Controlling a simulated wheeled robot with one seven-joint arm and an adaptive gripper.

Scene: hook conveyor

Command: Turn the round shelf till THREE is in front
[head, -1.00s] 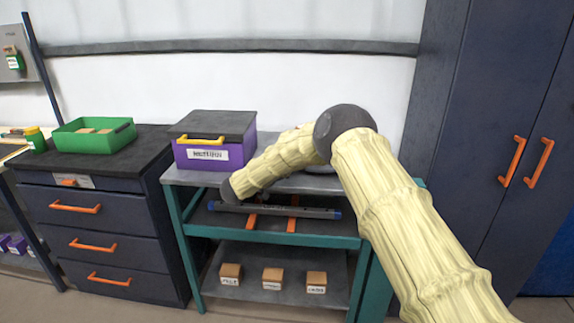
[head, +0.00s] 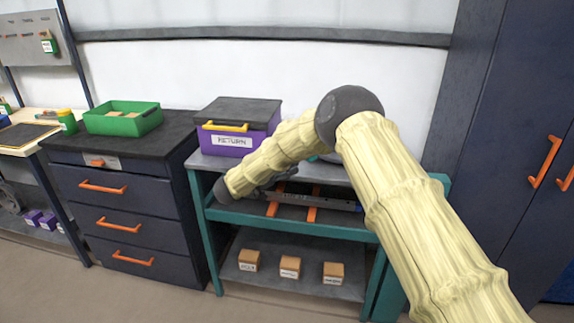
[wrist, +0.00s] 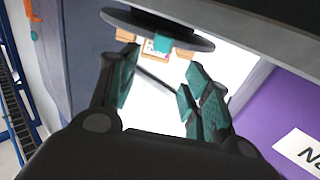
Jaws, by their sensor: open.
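The round shelf (wrist: 140,27) is a dark grey disc at the top of the wrist view, with small wooden blocks (wrist: 127,36) and a teal piece (wrist: 163,43) along its edge. One block carries a white label (wrist: 155,54) too small to read. My gripper (wrist: 160,72) has its teal-padded fingers apart, with nothing between them. Its fingertips lie close to the disc's edge; I cannot tell whether they touch. In the head view, my arm hides most of the shelf, and only a grey sliver (head: 330,158) shows behind it.
A green tray (head: 125,121) is on the drawer unit to the left. A dark cabinet (head: 500,120) stands right.

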